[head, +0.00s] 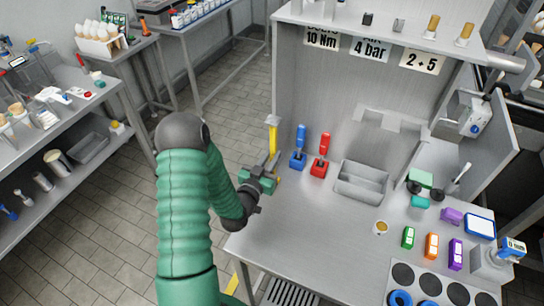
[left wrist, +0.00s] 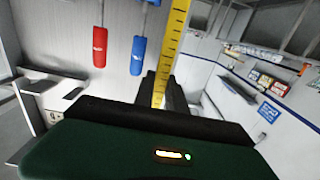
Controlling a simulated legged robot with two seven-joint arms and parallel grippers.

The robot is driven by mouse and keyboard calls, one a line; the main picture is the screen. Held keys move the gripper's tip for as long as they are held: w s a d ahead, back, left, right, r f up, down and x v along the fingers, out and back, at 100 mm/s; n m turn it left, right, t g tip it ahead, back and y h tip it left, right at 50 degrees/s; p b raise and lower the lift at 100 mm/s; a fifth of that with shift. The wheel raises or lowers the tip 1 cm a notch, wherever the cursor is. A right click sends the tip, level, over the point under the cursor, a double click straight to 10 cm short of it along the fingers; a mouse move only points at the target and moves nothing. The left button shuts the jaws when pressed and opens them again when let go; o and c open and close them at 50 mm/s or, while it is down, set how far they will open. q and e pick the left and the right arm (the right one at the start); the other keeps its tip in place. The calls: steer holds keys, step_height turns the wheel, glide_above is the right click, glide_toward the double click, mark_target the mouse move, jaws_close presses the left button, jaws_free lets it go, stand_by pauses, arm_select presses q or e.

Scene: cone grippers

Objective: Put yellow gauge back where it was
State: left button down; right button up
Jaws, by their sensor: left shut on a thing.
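The yellow gauge (head: 273,141) is a long, thin, upright strip near the left edge of the steel workbench. My left gripper (head: 265,180) is shut on its lower part. In the left wrist view the yellow gauge (left wrist: 174,45) rises from between the dark fingers (left wrist: 163,92), with dark tick marks along it. The gauge's lower end is hidden by the gripper, so I cannot tell whether it touches anything. A blue tool (head: 300,135) and a red tool (head: 323,145) stand upright in matching bases to its right. My right gripper is not in view.
A steel tray (head: 362,192) lies right of the red tool's base (head: 319,170). A small cup (head: 381,228) and several coloured blocks stand at the right front. A back panel (head: 330,75) with a shelf rises behind. The front-left bench top (head: 300,230) is clear.

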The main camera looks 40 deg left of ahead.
arm_select(q)
steer(key=shift+d+f, duration=0.2)
steer(key=shift+d, duration=0.2)
steer(key=c, duration=1.4)
jaws_free()
steer(key=shift+o, duration=0.2)
steer(key=shift+a, duration=0.1)
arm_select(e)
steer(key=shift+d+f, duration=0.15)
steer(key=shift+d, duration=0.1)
